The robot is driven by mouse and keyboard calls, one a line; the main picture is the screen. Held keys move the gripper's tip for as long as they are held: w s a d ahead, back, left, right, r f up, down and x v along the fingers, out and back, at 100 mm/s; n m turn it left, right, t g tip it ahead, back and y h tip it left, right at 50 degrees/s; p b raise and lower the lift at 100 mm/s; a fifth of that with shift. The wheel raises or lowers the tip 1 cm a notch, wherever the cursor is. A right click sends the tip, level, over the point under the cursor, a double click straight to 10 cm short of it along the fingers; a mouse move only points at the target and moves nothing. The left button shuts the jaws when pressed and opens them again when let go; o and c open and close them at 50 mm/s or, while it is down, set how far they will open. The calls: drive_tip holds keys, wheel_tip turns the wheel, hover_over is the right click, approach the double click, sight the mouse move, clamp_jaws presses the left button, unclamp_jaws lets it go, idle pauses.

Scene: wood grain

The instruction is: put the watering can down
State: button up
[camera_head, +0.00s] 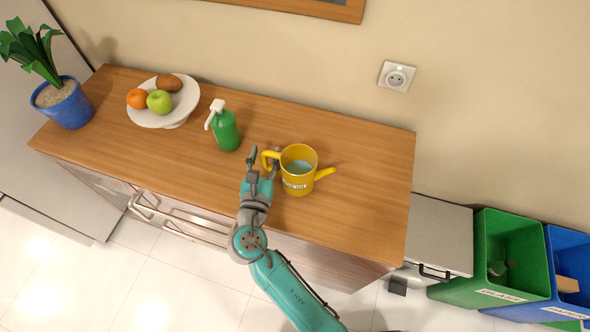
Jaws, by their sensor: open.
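The yellow watering can (301,182) stands upright on the wooden counter (365,160), right of the middle. Its handle is on the left and its spout points right. Its open top shows a blue-grey inside. My gripper (264,160) is open at the can's left side, with its fingers at the handle, one to the left and one to the right of it. I cannot tell whether a finger touches the handle. The can's base appears to rest on the counter.
A white fruit plate (146,116) and a blue potted plant (66,106) are farther left. The counter right of the can is clear. A green bin (462,290) and a blue bin (574,250) stand at right.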

clamp_jaws()
